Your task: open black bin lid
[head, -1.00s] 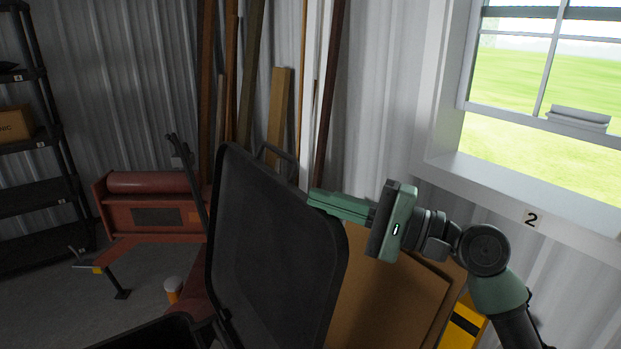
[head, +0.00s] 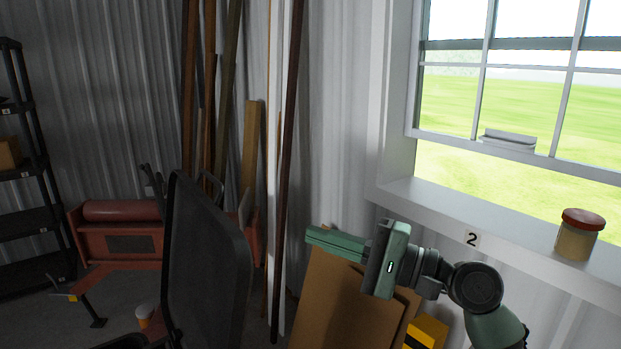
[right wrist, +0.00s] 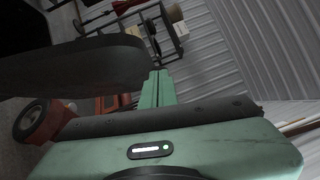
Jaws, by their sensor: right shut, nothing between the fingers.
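The black bin lid (head: 205,265) stands raised, close to upright, left of centre in the head view. A small dark part of the bin (head: 122,342) shows at the bottom edge; most of the bin is out of frame. My right gripper (head: 310,235) is shut and empty, to the right of the lid, with a clear gap between them in the head view. In the right wrist view the lid (right wrist: 75,62) is a dark slab left of the gripper fingers (right wrist: 157,78); whether they touch there I cannot tell. My left gripper is not in view.
A cardboard sheet (head: 335,305) leans on the wall below my right gripper. Wooden boards (head: 250,150) stand behind the lid. A red machine (head: 118,240) and a black shelf (head: 30,180) are at the left. A jar (head: 578,235) stands on the window sill (head: 450,215).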

